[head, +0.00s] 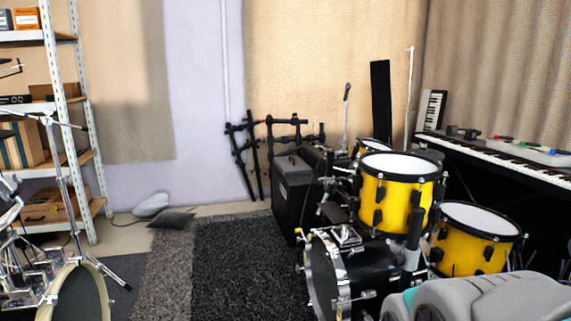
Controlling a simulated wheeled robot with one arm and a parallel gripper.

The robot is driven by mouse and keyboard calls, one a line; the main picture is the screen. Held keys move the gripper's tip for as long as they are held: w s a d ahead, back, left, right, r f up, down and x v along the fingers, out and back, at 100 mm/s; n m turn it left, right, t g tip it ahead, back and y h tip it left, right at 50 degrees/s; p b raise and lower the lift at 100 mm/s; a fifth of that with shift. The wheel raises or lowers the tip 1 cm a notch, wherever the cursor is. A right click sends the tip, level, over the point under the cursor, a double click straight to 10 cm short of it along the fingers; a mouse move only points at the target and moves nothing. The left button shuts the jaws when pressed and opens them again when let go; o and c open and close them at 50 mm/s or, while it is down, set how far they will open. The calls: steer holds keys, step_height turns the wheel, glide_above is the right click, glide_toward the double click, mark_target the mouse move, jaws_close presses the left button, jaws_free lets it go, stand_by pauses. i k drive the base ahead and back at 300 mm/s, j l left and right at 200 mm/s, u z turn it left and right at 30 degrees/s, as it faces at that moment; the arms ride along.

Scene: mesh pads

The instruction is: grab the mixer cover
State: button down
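I cannot pick out a mixer cover for certain in the head view. A dark grey, flat, cushion-like piece (171,219) lies on the floor near the back wall, beside a light grey rounded one (152,205); I cannot tell whether either is a cover. A pale flat device with small coloured parts (530,150) rests on the keyboard (500,154) at the right; I cannot tell whether it is a mixer. Grey and teal links of my arm show at the bottom right. My gripper is not in view.
Yellow drums (396,192) and a black bass drum (365,268) stand at the right front, before a black amplifier (292,195). A metal shelf (58,130) and another drum kit (75,295) are at the left. The dark rug (240,265) between them is clear.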

mark_target(290, 165)
steer(key=i+j+u, duration=0.1)
steer(key=i+j, duration=0.9)
steer(key=i, duration=0.55)
steer(key=i+j, duration=0.15)
steer(key=i, duration=0.55)
steer(key=i+j+u, duration=0.1)
steer(key=i, duration=0.65)
steer(key=i+z, duration=0.25)
steer(key=i, duration=0.3)
steer(key=i+j+z, duration=0.2)
steer(key=i, duration=0.3)
steer(key=l, duration=0.1)
